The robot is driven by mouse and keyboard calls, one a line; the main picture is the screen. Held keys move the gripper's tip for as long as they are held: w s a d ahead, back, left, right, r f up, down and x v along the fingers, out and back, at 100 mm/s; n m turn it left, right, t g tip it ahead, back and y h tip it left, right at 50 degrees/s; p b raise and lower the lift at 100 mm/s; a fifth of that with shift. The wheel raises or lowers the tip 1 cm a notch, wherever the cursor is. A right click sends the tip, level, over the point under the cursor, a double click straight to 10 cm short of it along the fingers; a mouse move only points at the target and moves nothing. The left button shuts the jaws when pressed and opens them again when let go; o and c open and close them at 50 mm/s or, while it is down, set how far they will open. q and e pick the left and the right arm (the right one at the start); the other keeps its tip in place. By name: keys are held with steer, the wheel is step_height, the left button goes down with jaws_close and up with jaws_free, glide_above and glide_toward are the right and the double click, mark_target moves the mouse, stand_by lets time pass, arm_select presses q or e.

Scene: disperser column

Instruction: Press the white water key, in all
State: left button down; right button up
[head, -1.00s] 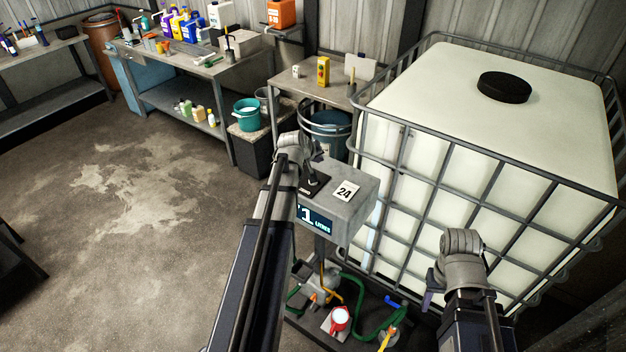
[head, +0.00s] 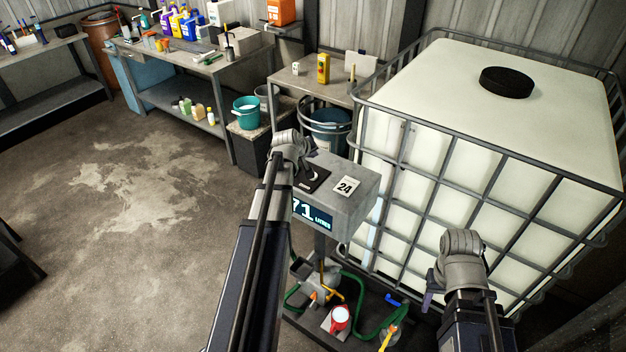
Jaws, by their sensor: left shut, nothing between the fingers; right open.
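The grey disperser head (head: 355,208) stands on its column at the centre of the head view. A white card marked 24 (head: 345,187) is on its top. Its front display (head: 312,214) shows part of a number, ending in 71, and the word litres. A black panel (head: 318,186) lies on the top at the left. My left gripper (head: 312,173) is shut and empty, over or at this panel; contact cannot be told. I cannot make out the white water key; my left arm and gripper cover part of the panel. My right gripper (head: 429,291) is open, in front of the tank.
A large white caged tank (head: 480,130) fills the right. Green hoses (head: 368,318) and a red-and-white fitting (head: 340,319) lie at the column's foot. Benches with bottles and a teal bucket (head: 246,110) stand behind. The floor at left is clear.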

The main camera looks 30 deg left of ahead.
arm_select(q)
steer(key=shift+f+b, duration=2.6)
steer(key=shift+f, duration=0.5)
arm_select(e)
step_height(320, 180, down, 6)
arm_select(q)
steer(key=shift+f, duration=0.15)
arm_select(e)
steer(key=shift+f, duration=0.2)
arm_select(q)
steer(key=shift+f+b, duration=0.25)
steer(key=shift+b, duration=0.15)
arm_select(e)
steer(key=shift+f, duration=0.3)
arm_select(q)
steer(key=shift+f+b, duration=0.5)
steer(key=shift+f, duration=0.05)
arm_select(e)
steer(key=shift+f, duration=0.5)
arm_select(q)
steer(key=shift+r, duration=0.1)
steer(key=shift+r+p, duration=0.9)
steer(key=shift+p, duration=0.05)
arm_select(e)
steer(key=shift+r, duration=0.95)
